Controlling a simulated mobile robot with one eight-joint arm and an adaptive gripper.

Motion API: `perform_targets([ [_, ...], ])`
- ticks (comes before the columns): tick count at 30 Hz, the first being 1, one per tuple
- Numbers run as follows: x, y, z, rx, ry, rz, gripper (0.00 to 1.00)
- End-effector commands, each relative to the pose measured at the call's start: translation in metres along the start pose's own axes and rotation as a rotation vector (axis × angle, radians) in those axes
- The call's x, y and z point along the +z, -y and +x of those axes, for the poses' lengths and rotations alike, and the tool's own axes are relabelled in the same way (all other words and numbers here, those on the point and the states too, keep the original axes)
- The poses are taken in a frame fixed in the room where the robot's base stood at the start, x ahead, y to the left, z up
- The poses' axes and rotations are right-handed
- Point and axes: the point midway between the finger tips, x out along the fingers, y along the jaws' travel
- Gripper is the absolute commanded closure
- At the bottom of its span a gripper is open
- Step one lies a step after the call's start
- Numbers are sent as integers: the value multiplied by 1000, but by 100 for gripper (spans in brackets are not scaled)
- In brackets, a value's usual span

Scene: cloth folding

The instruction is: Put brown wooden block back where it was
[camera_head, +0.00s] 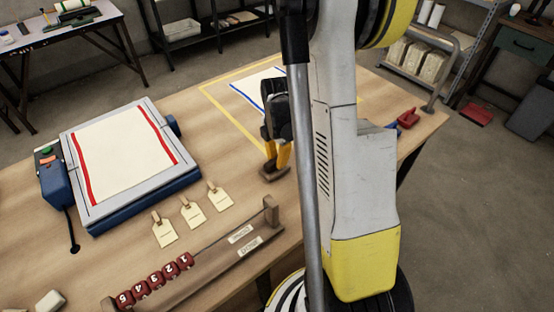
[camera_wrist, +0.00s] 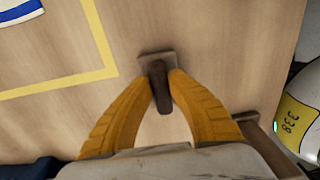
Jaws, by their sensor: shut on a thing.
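The brown wooden block (camera_head: 273,174) is a dark piece with a narrow grip and a wider foot. My gripper (camera_head: 278,156) has its yellow fingers shut on the grip, at the table's middle, just in front of the yellow taped outline. In the wrist view the block (camera_wrist: 158,62) sits between the fingertips (camera_wrist: 161,80), its foot on the far side. I cannot tell whether the foot touches the table or hangs just above it.
The wooden table (camera_head: 230,175) holds a blue-edged press (camera_head: 140,190) with a red-striped white cloth, three paper tags (camera_head: 193,214), and a wooden rack (camera_head: 225,262) with red numbered beads. A yellow outline (camera_head: 228,113) surrounds a blue-striped cloth (camera_head: 250,90). A red object (camera_head: 408,118) lies right.

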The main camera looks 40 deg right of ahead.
Motion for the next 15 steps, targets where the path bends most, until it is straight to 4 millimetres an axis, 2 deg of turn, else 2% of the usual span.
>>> perform_targets([
  [1, 0, 0, 2, 0, 0, 0, 78],
  [3, 0, 0, 1, 0, 0, 0, 63],
  [11, 0, 0, 1, 0, 0, 0, 63],
  [15, 0, 0, -8, 0, 0, 0, 63],
])
